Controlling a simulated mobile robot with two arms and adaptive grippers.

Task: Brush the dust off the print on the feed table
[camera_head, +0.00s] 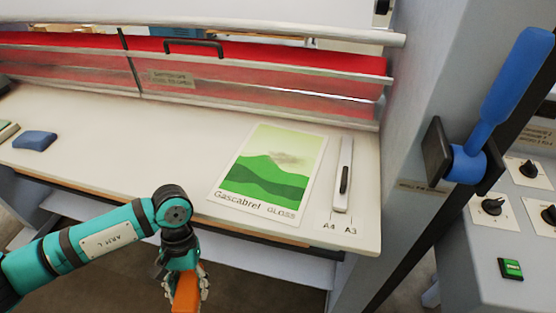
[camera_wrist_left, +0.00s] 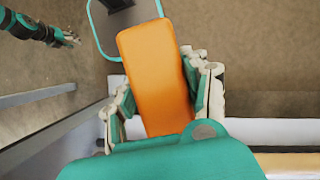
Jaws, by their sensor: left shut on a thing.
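The print (camera_head: 262,190), a sheet with green hills and the words "Gascabrel GLOSS", lies flat on the pale feed table (camera_head: 180,130). A grey-brown dust patch (camera_head: 287,158) shows on its upper right part. My left gripper (camera_head: 186,285) is in front of the table's front edge, below and left of the print. It is shut on an orange block (camera_wrist_left: 158,75), which looks like a brush handle; I see no bristles. In the left wrist view, what looks like my right gripper (camera_wrist_left: 68,38) is small at the upper left, its jaws too small to judge.
A paper guide (camera_head: 344,175) with A4 and A3 marks lies right of the print. Red rollers (camera_head: 260,80) behind a clear guard with a black handle (camera_head: 193,47) line the back. A blue item (camera_head: 35,140) lies at the left. A blue lever (camera_head: 510,90) stands at the right.

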